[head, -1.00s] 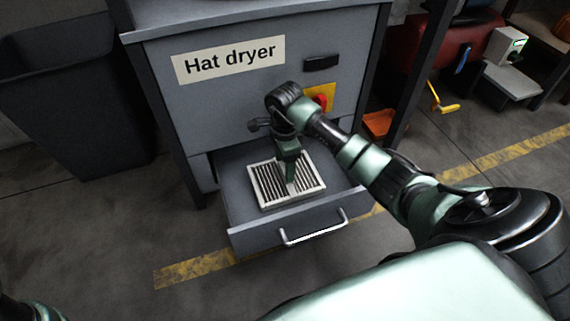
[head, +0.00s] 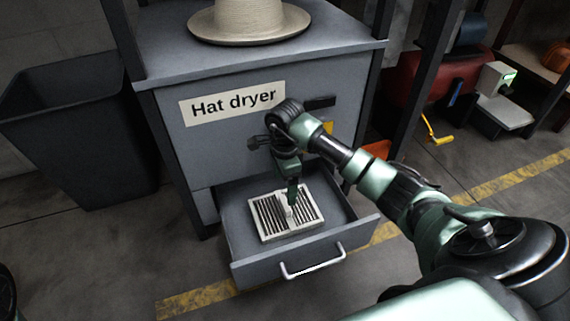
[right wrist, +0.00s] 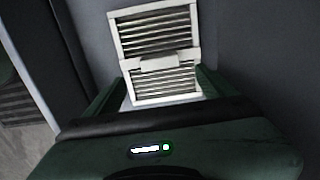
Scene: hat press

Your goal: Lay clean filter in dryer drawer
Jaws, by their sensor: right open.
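A white-framed filter (head: 268,218) with dark slats lies in the open dryer drawer (head: 345,225), on its floor. The drawer is pulled out below the "Hat dryer" label. My right gripper (head: 292,196) is just above the filter and hides part of it in the head view. In the right wrist view, the filter (right wrist: 155,35) lies ahead of and between the two green fingers of the right gripper (right wrist: 158,85), which are spread apart. The filter's raised middle bar shows there. I cannot tell whether the fingers touch it. My left gripper is not seen.
A cream hat (head: 248,22) sits on top of the dryer cabinet (head: 170,62). A dark bin (head: 85,140) stands to the left. The drawer handle (head: 313,266) sticks out in front. A red machine (head: 435,80) is at the back right. The floor before the drawer is clear.

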